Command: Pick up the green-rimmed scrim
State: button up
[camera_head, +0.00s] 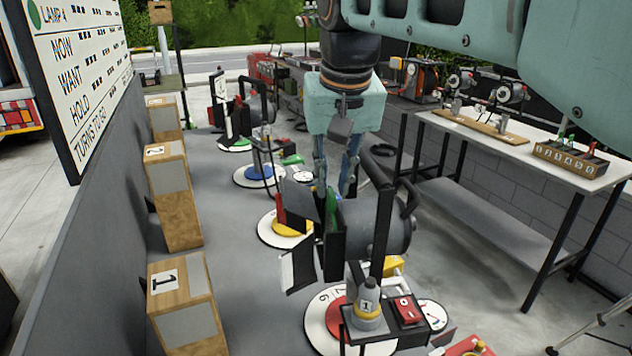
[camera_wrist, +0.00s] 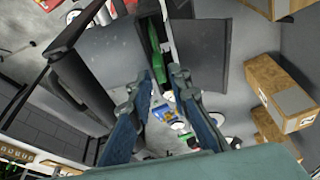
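A green edge, which looks like the green-rimmed scrim (camera_head: 332,222), shows in a narrow black slot at the front of the nearest lamp. It also shows as a green strip (camera_wrist: 154,52) at the top middle of the wrist view. Most of it is hidden inside the slot. My gripper (camera_head: 336,190) points down above the lamp, close over the slot. In the wrist view my gripper (camera_wrist: 157,82) has its two fingers apart, with nothing between them. The green strip lies beyond the fingertips; I cannot tell the exact gap.
The lamp (camera_head: 385,226) has dark flaps around the slot. A red-edged piece (camera_head: 281,203) stands left of it. Wooden numbered boxes (camera_head: 180,295) line the left wall. A white-topped bench (camera_head: 480,150) stands at the right. Floor between boxes and lamps is clear.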

jog(key=shift+x, duration=0.95)
jog(key=shift+c, duration=0.4)
grip_shut()
jog(key=shift+r, duration=0.15)
